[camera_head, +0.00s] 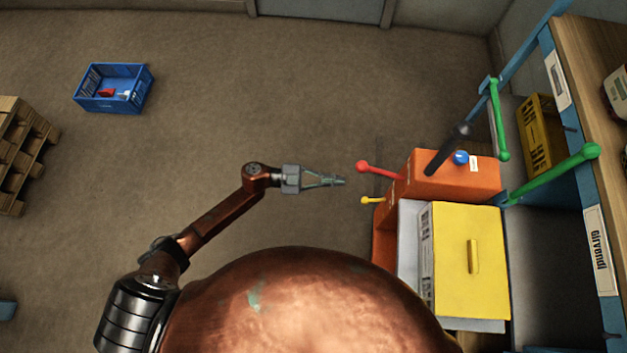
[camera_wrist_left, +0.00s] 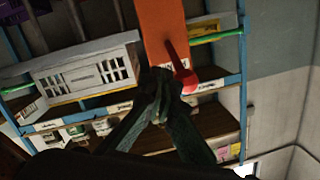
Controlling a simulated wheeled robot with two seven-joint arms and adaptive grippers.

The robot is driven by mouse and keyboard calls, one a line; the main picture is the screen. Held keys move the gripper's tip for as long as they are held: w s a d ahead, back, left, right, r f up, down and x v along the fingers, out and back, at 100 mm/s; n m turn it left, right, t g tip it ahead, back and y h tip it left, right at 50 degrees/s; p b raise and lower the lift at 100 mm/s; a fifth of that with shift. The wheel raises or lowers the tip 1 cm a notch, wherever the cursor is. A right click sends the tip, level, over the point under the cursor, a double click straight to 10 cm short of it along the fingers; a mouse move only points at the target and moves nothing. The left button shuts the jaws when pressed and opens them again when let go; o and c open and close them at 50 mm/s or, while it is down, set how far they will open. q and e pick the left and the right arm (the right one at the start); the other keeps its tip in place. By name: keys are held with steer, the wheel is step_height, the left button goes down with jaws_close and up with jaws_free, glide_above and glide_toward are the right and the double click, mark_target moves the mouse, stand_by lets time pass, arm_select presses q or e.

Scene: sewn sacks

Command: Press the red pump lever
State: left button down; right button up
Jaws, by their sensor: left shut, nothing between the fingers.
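The red pump lever (camera_head: 378,170) sticks out to the left from the orange box-shaped pump (camera_head: 455,178), with a round red knob at its end. In the left wrist view the red lever (camera_wrist_left: 184,75) stands out from the orange panel (camera_wrist_left: 165,30), just right of the fingertips. My left gripper (camera_head: 341,181) points right, its closed tips a short way left of the red knob in the head view. In the left wrist view the left gripper (camera_wrist_left: 158,88) has its fingers together with nothing between them. Whether the tips touch the lever is unclear. My right gripper is not in view.
A smaller yellow knob (camera_head: 368,200) sits just below the red one. A dark handle (camera_head: 446,150) and blue knob (camera_head: 461,157) are on top of the pump. A yellow-lidded box (camera_head: 472,290) stands in front. Shelving with green bars (camera_head: 550,176) is right. Floor left is open, with a blue crate (camera_head: 113,103).

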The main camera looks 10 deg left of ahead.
arm_select(q)
steer(key=v, duration=0.7)
steer(key=shift+f+p, duration=0.2)
steer(key=shift+p, duration=0.2)
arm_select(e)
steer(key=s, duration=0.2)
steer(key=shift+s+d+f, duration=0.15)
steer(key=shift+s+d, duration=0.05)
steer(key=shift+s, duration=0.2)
